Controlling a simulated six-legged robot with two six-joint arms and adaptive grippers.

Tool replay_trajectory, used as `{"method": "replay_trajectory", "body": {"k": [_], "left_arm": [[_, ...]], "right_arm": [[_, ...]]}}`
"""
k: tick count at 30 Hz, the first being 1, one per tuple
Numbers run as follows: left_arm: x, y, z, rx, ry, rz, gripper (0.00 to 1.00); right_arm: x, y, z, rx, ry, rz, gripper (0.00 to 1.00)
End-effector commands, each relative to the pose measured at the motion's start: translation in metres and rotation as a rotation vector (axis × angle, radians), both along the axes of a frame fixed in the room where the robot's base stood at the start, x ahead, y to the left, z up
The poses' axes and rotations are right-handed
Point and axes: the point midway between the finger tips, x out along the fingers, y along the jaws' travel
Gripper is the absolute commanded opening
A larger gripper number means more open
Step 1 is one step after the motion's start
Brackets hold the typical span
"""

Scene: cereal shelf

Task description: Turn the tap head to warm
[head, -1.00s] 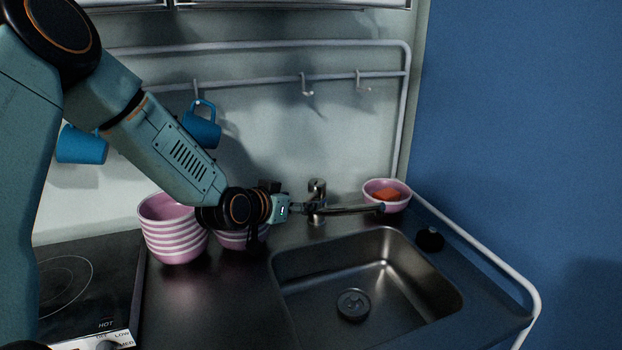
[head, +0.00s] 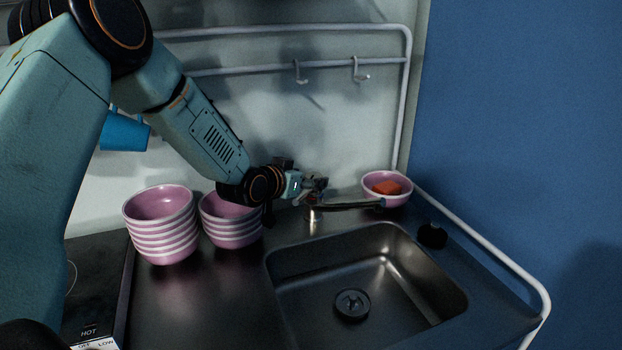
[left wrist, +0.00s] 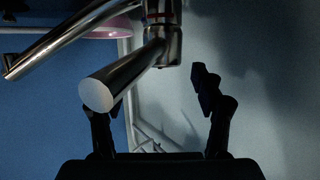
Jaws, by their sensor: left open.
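The metal tap (head: 313,214) stands behind the sink, its long spout (head: 352,206) reaching right. My left gripper (head: 316,188) is at the top of the tap and hides most of the tap head in the head view. In the left wrist view the tap head (left wrist: 125,76) is a shiny lever with a pale round end, pointing towards the camera. It lies between the open fingers of my left gripper (left wrist: 158,112), closer to the picture's left finger. Whether that finger touches it I cannot tell. My right gripper is not in view.
A pink bowl (head: 372,190) with an orange sponge (head: 386,187) stands right of the tap. A rail with hooks (head: 298,72) runs behind.

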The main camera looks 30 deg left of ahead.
Motion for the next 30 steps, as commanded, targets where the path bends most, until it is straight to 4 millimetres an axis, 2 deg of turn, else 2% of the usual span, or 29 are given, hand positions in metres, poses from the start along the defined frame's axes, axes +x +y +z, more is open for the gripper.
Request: {"method": "replay_trajectory", "body": {"k": [7,17,30], "left_arm": [[0.021,-0.001,-0.008,0.001,0.0,0.001,0.67],[0.026,0.001,-0.009,0.0,0.0,0.001,0.67],[0.025,0.0,-0.009,0.0,0.0,0.001,0.29]], "right_arm": [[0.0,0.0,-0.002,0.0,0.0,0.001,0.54],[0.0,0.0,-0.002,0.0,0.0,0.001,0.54],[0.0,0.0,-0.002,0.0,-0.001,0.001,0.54]]}}
